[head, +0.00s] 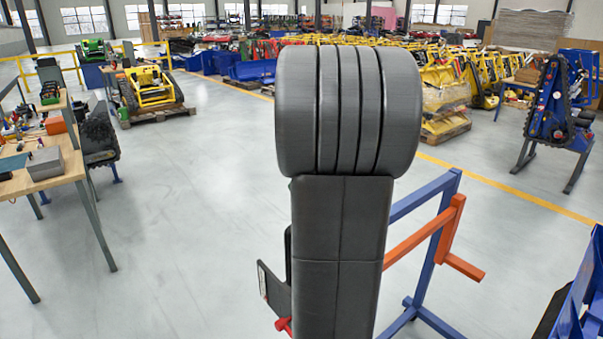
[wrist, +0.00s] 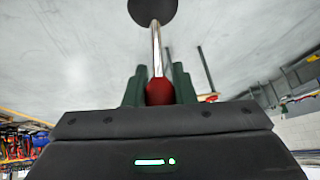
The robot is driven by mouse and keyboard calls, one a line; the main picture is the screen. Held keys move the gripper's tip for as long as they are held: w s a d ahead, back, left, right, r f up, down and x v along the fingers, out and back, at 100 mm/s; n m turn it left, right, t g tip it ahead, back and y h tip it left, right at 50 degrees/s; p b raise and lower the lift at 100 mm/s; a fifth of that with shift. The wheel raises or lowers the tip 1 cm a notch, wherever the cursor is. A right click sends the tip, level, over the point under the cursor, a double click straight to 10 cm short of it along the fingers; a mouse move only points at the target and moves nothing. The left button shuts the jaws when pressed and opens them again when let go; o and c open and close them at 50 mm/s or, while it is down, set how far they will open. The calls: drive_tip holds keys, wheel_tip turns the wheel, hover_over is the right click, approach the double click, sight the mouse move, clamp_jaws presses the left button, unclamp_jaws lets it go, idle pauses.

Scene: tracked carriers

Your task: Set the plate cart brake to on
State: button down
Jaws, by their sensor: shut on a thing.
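In the wrist view my gripper (wrist: 158,84) has its dark green fingers on either side of a red grip (wrist: 158,93) and is shut on it. The red grip sits on the end of a shiny metal rod (wrist: 156,45), which runs to a round black disc (wrist: 152,10); this looks like the brake lever. In the head view my arm hides the gripper and most of what it holds. A blue frame with an orange bar (head: 418,238), possibly part of the cart, stands right of my arm. I cannot read the brake's setting.
A workbench (head: 55,180) with tools stands at the left. Yellow machines on pallets (head: 150,92) and a blue tracked unit (head: 552,105) stand farther back. Blue equipment (head: 585,300) is close at the lower right. The grey floor (head: 200,200) between bench and arm is clear.

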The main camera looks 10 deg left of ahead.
idle(0.4)
drive_tip(key=c, duration=1.2)
unclamp_jaws()
drive_tip(key=shift+w, duration=0.1)
drive_tip(key=b+v, duration=0.1)
drive_tip(key=v, duration=1.2)
drive_tip(key=shift+r+b, duration=0.3)
drive_tip(key=shift+r, duration=0.05)
drive_tip(key=shift+d, duration=0.1)
